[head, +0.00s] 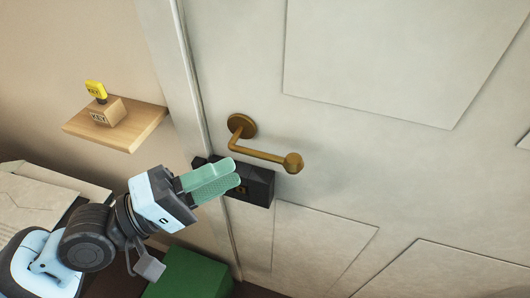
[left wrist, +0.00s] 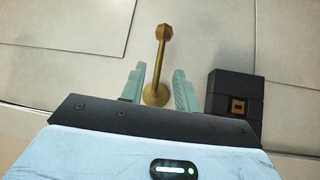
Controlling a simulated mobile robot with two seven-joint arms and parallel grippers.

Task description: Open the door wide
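The white panelled door (head: 380,150) fills most of the head view and looks shut against its frame. A brass lever handle (head: 262,152) sticks out level to the right from its round plate. A black lock box (head: 258,188) with a small brass part is just below it. My left gripper (head: 226,176) is in front of the lock box, a little below the lever. In the left wrist view the lever (left wrist: 161,60) shows between the two green fingers (left wrist: 160,88), which are apart with nothing gripped. My right gripper is not in view.
A wooden shelf (head: 143,128) left of the door holds a block marked KEY (head: 109,112) with a yellow-headed key (head: 96,90) standing in it. A green box (head: 188,274) and pale papers (head: 38,205) are at lower left. Door space right of the lever is clear.

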